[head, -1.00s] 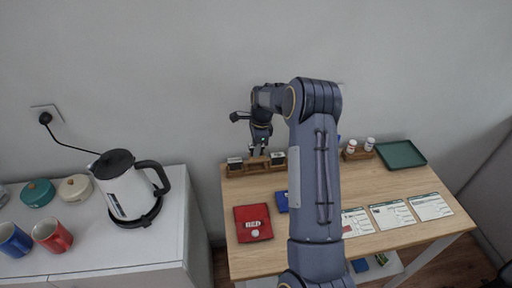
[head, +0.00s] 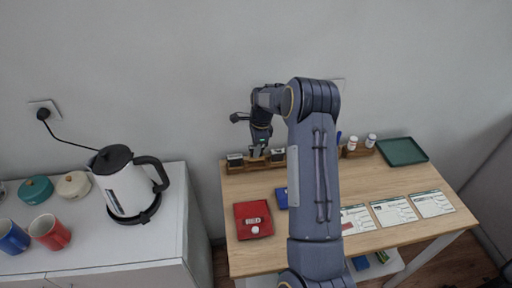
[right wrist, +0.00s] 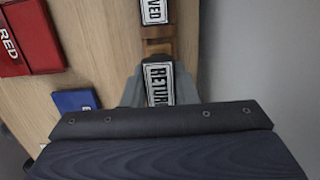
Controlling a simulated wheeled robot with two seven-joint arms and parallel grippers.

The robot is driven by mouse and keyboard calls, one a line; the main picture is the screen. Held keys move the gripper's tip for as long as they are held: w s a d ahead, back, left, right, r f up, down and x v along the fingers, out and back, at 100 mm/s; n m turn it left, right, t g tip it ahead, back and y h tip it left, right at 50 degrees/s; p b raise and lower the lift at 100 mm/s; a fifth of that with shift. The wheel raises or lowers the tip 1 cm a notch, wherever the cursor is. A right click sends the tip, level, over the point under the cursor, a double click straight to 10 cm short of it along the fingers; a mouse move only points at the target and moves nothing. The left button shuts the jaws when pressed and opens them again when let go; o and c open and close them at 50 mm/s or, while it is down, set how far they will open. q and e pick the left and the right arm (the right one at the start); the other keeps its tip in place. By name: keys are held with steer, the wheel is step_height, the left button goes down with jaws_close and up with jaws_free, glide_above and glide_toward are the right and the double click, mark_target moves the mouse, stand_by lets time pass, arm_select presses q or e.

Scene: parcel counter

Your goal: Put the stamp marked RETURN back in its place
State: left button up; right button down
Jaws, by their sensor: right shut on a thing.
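The stamp marked RETURN (right wrist: 158,85) is between the fingers of my right gripper (right wrist: 150,88), its label facing up in the right wrist view. In the head view my right gripper (head: 258,152) is shut on it at the wooden stamp rack (head: 250,166), between two other stamps. The rack also shows in the wrist view (right wrist: 158,47). I cannot tell whether the stamp rests fully in its slot; its lower part is hidden. A neighbouring stamp whose label ends in VED (right wrist: 155,12) stands in the rack. My left gripper is not in view.
A dark-topped stamp (head: 235,159) and another stamp (head: 278,154) stand in the rack. A red pad (head: 245,212) and a blue pad (head: 281,197) lie in front. Paper forms (head: 393,212), a green tray (head: 402,151) and small bottles (head: 370,140) are farther right.

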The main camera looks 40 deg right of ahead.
steer(key=shift+f+b, duration=1.05)
steer(key=shift+f, duration=0.75)
steer(key=c, duration=1.3)
jaws_free()
steer(key=shift+c, duration=0.2)
steer(key=shift+s+d+r+p, duration=0.1)
steer(key=shift+d+r+p, duration=0.05)
steer(key=shift+r+p, duration=0.95)
steer(key=shift+s+d+r+p, duration=0.1)
steer(key=shift+r+p, duration=0.55)
steer(key=shift+r, duration=0.85)
